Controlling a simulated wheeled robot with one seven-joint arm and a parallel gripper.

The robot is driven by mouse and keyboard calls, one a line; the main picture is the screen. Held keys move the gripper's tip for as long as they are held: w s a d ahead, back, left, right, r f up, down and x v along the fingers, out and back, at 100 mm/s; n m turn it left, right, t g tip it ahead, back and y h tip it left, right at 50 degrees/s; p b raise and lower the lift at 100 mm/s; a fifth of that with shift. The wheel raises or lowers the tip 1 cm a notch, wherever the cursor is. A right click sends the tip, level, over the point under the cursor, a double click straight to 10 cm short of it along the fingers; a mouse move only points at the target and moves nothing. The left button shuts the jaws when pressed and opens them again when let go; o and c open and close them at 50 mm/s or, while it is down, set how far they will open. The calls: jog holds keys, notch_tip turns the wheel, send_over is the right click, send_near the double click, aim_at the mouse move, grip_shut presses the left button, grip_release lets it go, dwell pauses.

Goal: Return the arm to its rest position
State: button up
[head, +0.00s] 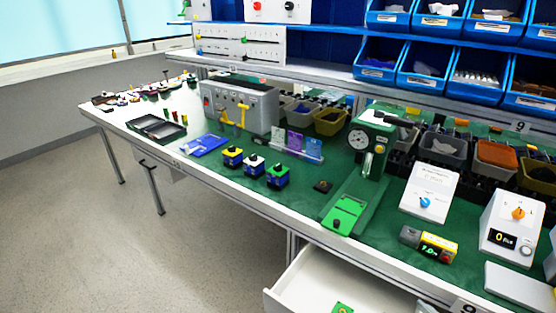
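My arm and gripper do not show in the head view. A white box with a blue rotary knob (425,203) stands on the right part of the green bench top. Right of it stands a white box with an orange rotary knob (518,213) and a small dark display reading 0. I cannot tell which of these is the rotary switch of the scene.
A long workbench (240,182) runs across the view. A white drawer (330,280) stands open at its front. A green press with a dial (358,140) stands mid-bench. Blue bins (380,73) line the back shelf. The floor (120,240) at left is clear.

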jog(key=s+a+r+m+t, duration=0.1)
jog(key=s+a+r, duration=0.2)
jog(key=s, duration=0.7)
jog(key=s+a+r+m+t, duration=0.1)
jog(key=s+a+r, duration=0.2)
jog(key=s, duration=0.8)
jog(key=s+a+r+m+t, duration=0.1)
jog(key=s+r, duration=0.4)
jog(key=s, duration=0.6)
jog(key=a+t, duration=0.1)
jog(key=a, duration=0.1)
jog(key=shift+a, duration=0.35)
